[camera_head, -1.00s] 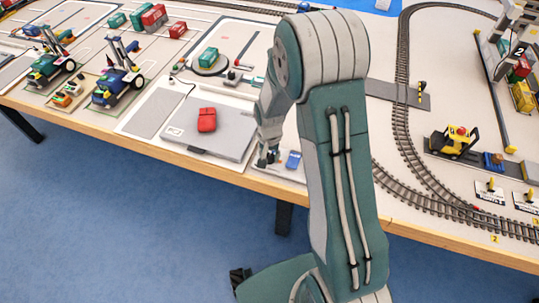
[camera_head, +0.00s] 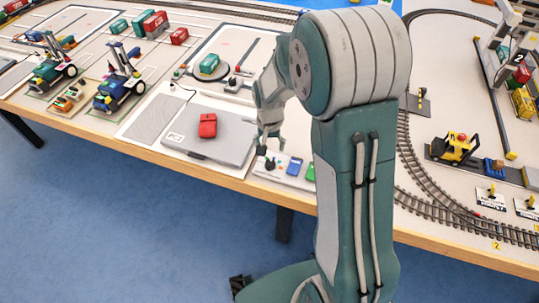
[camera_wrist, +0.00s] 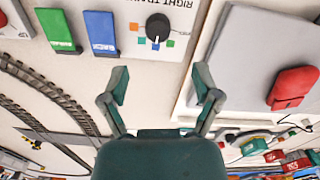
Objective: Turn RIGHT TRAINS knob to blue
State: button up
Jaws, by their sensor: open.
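The black RIGHT TRAINS knob (camera_wrist: 158,27) sits on a white control panel (camera_wrist: 185,10) at the top of the wrist view. Small coloured squares, including a blue one (camera_wrist: 156,46), ring its lower side.
A blue switch (camera_wrist: 100,32) and a green switch (camera_wrist: 57,30) stand left of the knob. A grey plate (camera_head: 190,139) bearing a red block (camera_head: 207,125) lies left of the panel. Train tracks (camera_head: 430,170) and a yellow vehicle (camera_head: 453,148) are to the right.

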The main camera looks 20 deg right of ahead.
jog(key=shift+r, duration=1.9)
jog(key=shift+r, duration=0.1)
jog(key=s+r+n+t, duration=0.3)
jog(key=s+r, duration=0.6)
jog(key=r, duration=0.4)
jog(key=s+r+n+t, duration=0.2)
jog(key=s+r, duration=0.3)
jog(key=s, duration=0.7)
jog(key=shift+r+t, duration=0.15)
jog(key=shift+t, duration=0.15)
